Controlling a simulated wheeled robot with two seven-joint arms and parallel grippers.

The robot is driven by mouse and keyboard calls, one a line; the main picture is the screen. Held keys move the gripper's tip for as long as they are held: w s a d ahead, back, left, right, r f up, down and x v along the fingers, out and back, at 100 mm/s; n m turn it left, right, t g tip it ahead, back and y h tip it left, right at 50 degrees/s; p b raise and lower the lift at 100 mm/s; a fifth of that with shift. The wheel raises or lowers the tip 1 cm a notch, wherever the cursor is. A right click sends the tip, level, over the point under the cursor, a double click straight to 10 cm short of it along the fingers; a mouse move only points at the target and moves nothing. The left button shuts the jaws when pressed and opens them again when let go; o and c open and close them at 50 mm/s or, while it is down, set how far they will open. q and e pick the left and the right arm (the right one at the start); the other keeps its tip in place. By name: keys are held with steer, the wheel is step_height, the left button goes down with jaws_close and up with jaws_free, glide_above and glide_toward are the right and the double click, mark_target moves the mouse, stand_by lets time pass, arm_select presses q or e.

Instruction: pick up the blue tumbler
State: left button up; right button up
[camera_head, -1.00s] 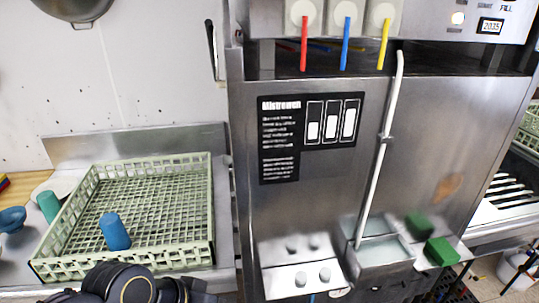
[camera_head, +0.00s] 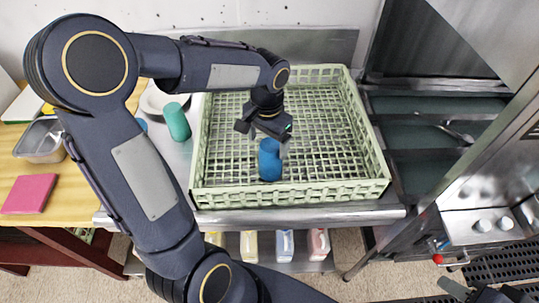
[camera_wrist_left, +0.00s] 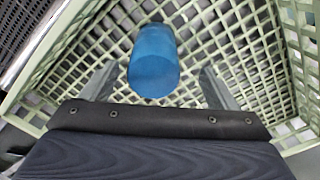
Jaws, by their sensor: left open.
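The blue tumbler (camera_head: 269,160) stands in the pale green dish rack, near its front left part. It also shows in the left wrist view (camera_wrist_left: 153,62). My left gripper (camera_head: 264,133) is open just above and behind the tumbler in the head view. In the left wrist view its two fingers (camera_wrist_left: 160,88) flank the near end of the tumbler, with gaps at both sides; I cannot tell how deep they reach. A dark part at the lower right edge of the head view appears to be my right gripper (camera_head: 485,293); its jaws are not clear.
The rack (camera_head: 290,195) has raised lattice walls around the tumbler and is otherwise empty. A teal tumbler (camera_head: 176,122) and a white plate (camera_head: 155,98) are outside its left wall. A clear container (camera_head: 40,140) and a pink block (camera_head: 29,193) lie on the wooden table (camera_head: 80,190).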

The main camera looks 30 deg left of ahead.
arm_select(q)
steer(key=f, duration=0.3)
steer(key=shift+w+d+f+p, duration=0.15)
steer(key=shift+d+f+p, duration=0.2)
steer(key=shift+d+f, duration=0.05)
steer(key=shift+a+f, duration=0.1)
steer(key=shift+f, duration=0.35)
steer(key=c, duration=1.1)
steer(key=shift+r, duration=0.15)
